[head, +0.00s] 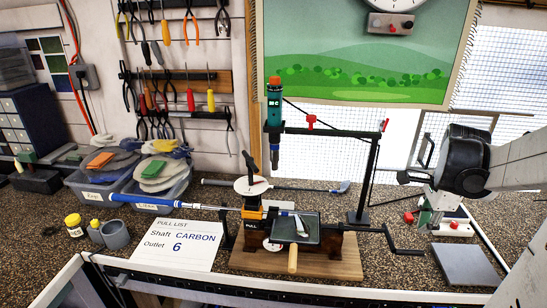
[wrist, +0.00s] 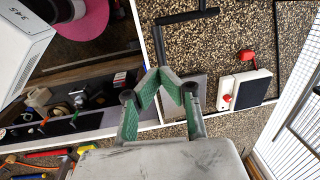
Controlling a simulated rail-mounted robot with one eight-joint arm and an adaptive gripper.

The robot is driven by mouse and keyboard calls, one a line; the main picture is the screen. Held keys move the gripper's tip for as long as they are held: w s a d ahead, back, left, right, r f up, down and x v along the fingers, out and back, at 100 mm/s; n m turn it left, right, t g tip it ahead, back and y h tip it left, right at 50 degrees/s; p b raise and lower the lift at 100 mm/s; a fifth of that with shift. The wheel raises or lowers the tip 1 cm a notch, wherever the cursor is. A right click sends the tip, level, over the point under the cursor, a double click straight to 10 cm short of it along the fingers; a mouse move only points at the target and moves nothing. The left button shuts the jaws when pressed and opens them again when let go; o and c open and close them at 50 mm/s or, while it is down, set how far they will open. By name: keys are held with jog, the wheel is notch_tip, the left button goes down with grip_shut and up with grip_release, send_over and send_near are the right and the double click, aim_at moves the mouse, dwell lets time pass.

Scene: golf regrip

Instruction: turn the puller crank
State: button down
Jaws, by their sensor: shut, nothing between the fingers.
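The black puller crank (head: 402,244) sticks out to the right of the wooden puller base (head: 330,262), with a bent arm and a handle end. It also shows in the wrist view (wrist: 187,18) at the top, beyond my fingertips. My gripper (wrist: 163,71) has green-padded fingers that come together at the tips with nothing held. In the head view, my gripper (head: 425,220) hangs above and right of the crank, apart from it.
A grey pad (head: 466,264) lies right of the crank near the bench edge. A white unit with red knobs (head: 455,229) stands behind it. A black post (head: 366,185) with an arm rises behind the puller. A pull-list sheet (head: 176,250) and tubs are left.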

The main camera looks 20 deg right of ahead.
aim_at(412, 250)
jog(key=f+b, duration=0.1)
jog(key=f, duration=0.1)
jog(key=f+b, duration=0.2)
jog(key=f, duration=0.1)
jog(key=f+b, duration=0.2)
jog(key=f, duration=0.1)
jog(key=shift+w+d+f, duration=0.25)
jog(key=shift+w, duration=0.15)
